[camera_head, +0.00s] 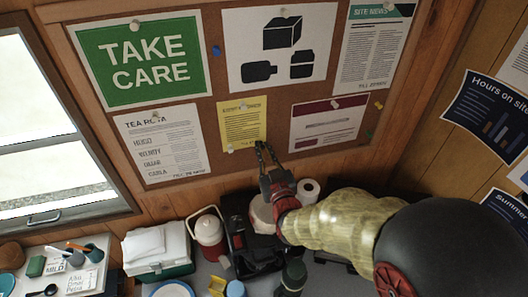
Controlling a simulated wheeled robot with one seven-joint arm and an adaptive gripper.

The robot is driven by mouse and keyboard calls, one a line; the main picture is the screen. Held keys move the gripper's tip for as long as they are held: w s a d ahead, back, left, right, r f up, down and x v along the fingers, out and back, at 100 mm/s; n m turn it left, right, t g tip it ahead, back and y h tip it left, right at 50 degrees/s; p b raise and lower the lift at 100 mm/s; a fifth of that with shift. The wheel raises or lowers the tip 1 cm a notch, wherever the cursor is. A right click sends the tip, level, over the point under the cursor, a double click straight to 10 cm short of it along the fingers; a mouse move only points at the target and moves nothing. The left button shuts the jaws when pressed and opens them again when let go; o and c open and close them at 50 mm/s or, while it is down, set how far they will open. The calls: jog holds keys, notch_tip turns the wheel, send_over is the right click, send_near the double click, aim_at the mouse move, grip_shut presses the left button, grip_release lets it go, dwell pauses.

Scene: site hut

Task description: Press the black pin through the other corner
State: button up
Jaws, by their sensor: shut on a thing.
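A yellow notice (242,124) hangs on the cork board, with a small pin near its top edge. My gripper (263,148) reaches up to the board just below and right of the notice's lower right corner. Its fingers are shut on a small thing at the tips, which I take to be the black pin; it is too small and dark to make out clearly. I cannot tell whether the tips touch the paper or the board.
The cork board (215,172) also holds a green TAKE CARE sign (145,60), a tea rota (160,143), a maroon-topped sheet (327,124) and loose coloured pins. Below stand a red and white jug (209,236), a cool box (158,252) and a paper roll (308,190).

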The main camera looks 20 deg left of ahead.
jog(key=shift+w+a+b, duration=0.35)
jog(key=shift+w+a, duration=0.05)
jog(key=shift+w, duration=0.1)
dwell(0.7)
jog(key=shift+b, duration=1)
dwell(3.7)
dwell(0.3)
jog(key=o, duration=0.8)
jog(key=shift+c, duration=0.2)
jog(key=v, duration=1.2)
